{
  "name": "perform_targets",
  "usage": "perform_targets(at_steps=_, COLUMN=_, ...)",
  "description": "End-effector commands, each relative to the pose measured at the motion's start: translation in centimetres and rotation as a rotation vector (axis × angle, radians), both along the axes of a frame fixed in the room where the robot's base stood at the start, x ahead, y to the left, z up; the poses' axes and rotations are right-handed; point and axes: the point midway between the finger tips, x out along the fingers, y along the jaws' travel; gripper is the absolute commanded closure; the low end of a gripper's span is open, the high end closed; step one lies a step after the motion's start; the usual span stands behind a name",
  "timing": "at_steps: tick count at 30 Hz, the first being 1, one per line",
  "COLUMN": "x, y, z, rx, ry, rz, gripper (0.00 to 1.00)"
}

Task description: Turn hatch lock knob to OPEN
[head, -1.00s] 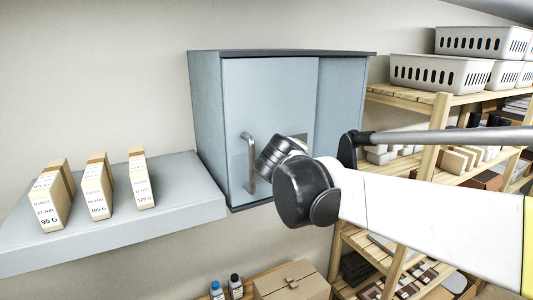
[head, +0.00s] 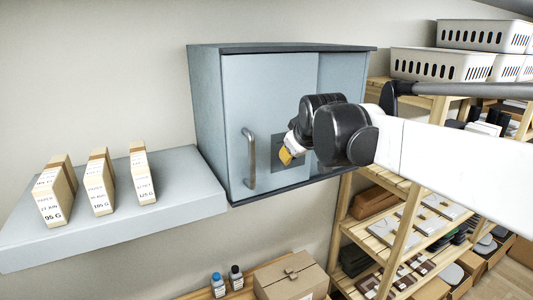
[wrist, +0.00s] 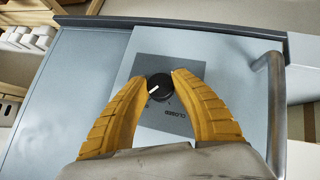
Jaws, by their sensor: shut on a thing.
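The hatch lock knob (wrist: 160,87) is small, round and black with a white pointer mark. It sits on a dark grey plate (wrist: 193,70), which also shows on the cabinet door in the head view (head: 277,155). My gripper (wrist: 161,80) has its yellow fingertips on both sides of the knob and is shut on it. The pointer mark slants toward the lower left in the wrist view. An upside-down CLOSED label (wrist: 174,115) is on the plate. In the head view my gripper (head: 287,156) hides the knob.
A curved metal door handle (head: 249,158) stands left of the plate on the blue-grey cabinet (head: 207,120). A grey wall shelf (head: 150,215) with labelled packets (head: 101,185) is at left. Wooden shelving (head: 400,230) with white baskets (head: 430,68) is at right.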

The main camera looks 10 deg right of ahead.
Motion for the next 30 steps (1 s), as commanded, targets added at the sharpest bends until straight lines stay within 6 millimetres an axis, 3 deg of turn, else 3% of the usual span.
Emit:
perform_targets(at_steps=13, x=0.0, y=0.0, z=-0.1, rx=0.009, ry=0.005, rz=-0.001, gripper=1.00)
perform_targets(at_steps=14, x=-0.1, y=0.0, z=-0.1, rx=0.009, ry=0.006, rz=-0.001, gripper=0.61)
perform_targets(at_steps=15, x=-0.1, y=0.0, z=-0.1, rx=0.009, ry=0.006, rz=-0.001, gripper=0.49)
perform_targets(at_steps=16, x=0.0, y=0.0, z=-0.1, rx=0.009, ry=0.006, rz=-0.001, gripper=0.46)
perform_targets(at_steps=26, x=-0.2, y=0.0, z=0.1, rx=0.007, ry=0.004, rz=-0.001, gripper=0.46)
perform_targets(at_steps=30, x=-1.5, y=0.0, z=1.3, rx=0.007, ry=0.004, rz=-0.001, gripper=0.46)
